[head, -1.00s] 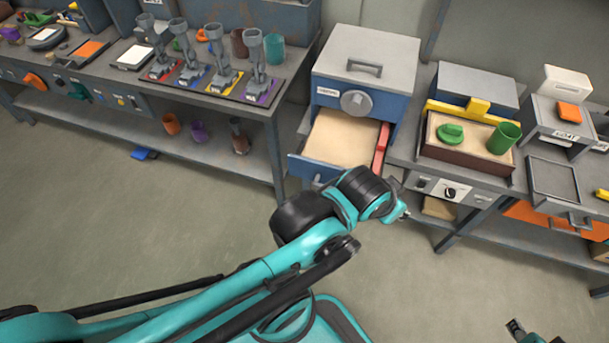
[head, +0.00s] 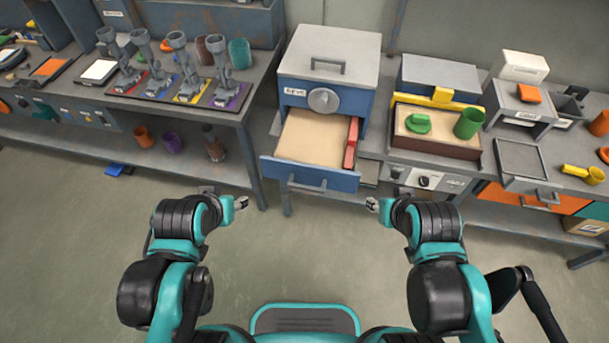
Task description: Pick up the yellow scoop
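A yellow scoop (head: 585,173) lies on the bench at the far right of the head view, with its round cup towards the right. My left gripper (head: 241,203) is in front of the open drawer's left side, over the floor. My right gripper (head: 372,204) is in front of the drawer's right side. Both are well to the left of the scoop and touch nothing that I can see. The fingers are too small to tell open from shut.
A blue oven (head: 325,95) has its sand-filled drawer (head: 310,177) pulled out towards me. Right of it stands a sand box (head: 430,145) with green pieces and a yellow T-shaped piece. A grey tray (head: 522,158) lies left of the scoop.

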